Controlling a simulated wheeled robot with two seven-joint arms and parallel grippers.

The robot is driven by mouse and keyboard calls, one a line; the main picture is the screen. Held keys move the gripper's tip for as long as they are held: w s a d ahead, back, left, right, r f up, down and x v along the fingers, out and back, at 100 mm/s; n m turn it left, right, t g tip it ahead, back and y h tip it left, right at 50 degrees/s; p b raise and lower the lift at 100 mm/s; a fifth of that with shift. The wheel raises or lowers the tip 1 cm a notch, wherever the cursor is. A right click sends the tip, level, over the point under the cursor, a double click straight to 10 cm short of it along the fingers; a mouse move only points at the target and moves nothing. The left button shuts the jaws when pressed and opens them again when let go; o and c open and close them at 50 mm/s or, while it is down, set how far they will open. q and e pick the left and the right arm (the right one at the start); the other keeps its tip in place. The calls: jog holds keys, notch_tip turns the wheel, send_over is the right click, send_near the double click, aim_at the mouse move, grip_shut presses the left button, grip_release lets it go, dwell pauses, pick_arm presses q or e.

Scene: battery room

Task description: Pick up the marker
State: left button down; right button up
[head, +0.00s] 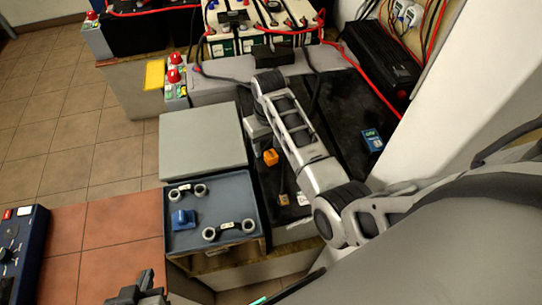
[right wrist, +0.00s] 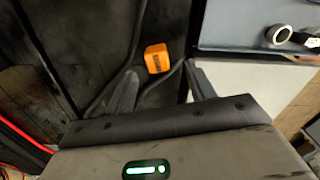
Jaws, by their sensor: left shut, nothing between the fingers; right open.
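I cannot make out a marker for certain in either view. A small orange block (head: 270,157) with a dark patch lies on the black surface beside the grey lid; it also shows in the right wrist view (right wrist: 157,58). My right gripper (right wrist: 163,88) is open and empty, its fingers apart, with the orange block beyond the gap between them. In the head view the right arm reaches over the black surface and hides part of it. My left gripper (head: 146,285) is shut and empty at the bottom edge, partly cut off.
A blue-grey tray (head: 250,236) holds a blue item (head: 183,219) and two double-ringed pieces. A grey lid (head: 203,143) lies behind it. A blue device (head: 372,140) lies right of my arm. Batteries (head: 222,48) with red cables stand at the back. Tiled floor is clear at left.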

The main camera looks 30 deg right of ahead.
aim_at(270, 152)
jog(key=f, duration=0.5)
jog(key=shift+w+d, duration=0.15)
jog(key=shift+w, duration=0.05)
jog(key=c, duration=1)
jog(key=shift+r, duration=0.1)
jog(key=shift+c, duration=0.2)
